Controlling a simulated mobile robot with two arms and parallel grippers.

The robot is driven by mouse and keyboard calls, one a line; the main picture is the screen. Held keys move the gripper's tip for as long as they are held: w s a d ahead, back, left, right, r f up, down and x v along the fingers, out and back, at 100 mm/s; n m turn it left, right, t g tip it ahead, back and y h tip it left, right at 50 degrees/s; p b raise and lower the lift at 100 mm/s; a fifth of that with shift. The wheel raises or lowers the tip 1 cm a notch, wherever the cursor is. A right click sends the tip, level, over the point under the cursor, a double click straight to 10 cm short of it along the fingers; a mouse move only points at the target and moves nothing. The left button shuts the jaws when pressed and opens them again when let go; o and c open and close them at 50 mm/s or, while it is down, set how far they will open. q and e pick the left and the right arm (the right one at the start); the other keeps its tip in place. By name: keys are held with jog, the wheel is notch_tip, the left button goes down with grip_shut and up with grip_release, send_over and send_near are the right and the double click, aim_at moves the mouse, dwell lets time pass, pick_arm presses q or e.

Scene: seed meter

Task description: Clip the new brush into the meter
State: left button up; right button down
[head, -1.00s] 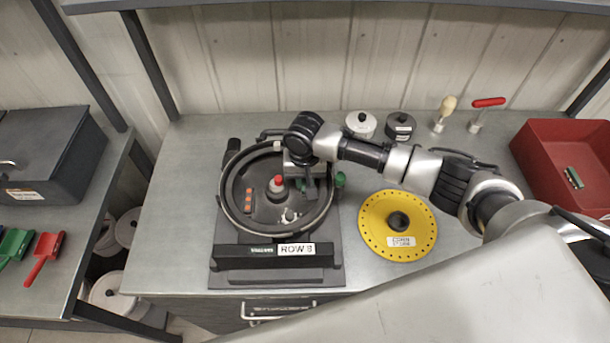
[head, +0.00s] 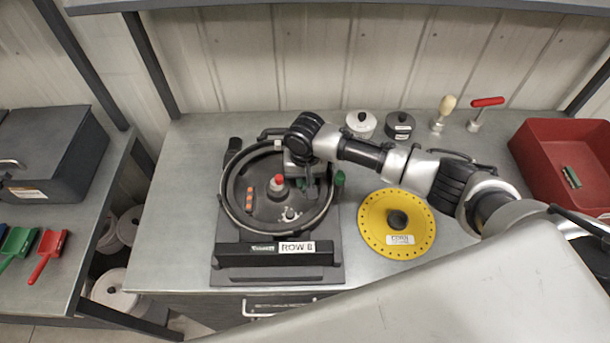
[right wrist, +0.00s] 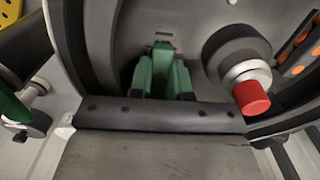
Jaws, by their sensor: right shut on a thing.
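The seed meter (head: 228,205) is an open round dark housing on a base on the bench. My right gripper (head: 311,188) reaches down into the right part of the housing and is shut. In the right wrist view, a green piece (right wrist: 161,70), which looks like the brush, shows just beyond the gripper's dark edge, against the inside of the housing. The red-tipped hub (head: 278,183) stands mid-housing and also shows in the wrist view (right wrist: 250,95). My left gripper is out of view.
A yellow seed disc (head: 375,237) lies right of the meter. Two lidded pots, grey (head: 361,125) and dark (head: 400,127), and two handled tools stand behind. A red bin (head: 540,160) at right holds a small greenish piece (head: 571,177). A green knob (head: 339,178) sits at the housing's right rim.

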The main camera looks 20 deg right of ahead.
dwell(0.3)
jog(key=c, duration=1)
grip_release()
jog(key=shift+c, duration=0.4)
notch_tip(320, 180, up, 5)
jog(key=p, duration=0.6)
jog(key=shift+r, duration=0.1)
jog(key=shift+r+p, duration=0.3)
jog(key=shift+r, duration=1.85)
jog(key=shift+f, duration=0.1)
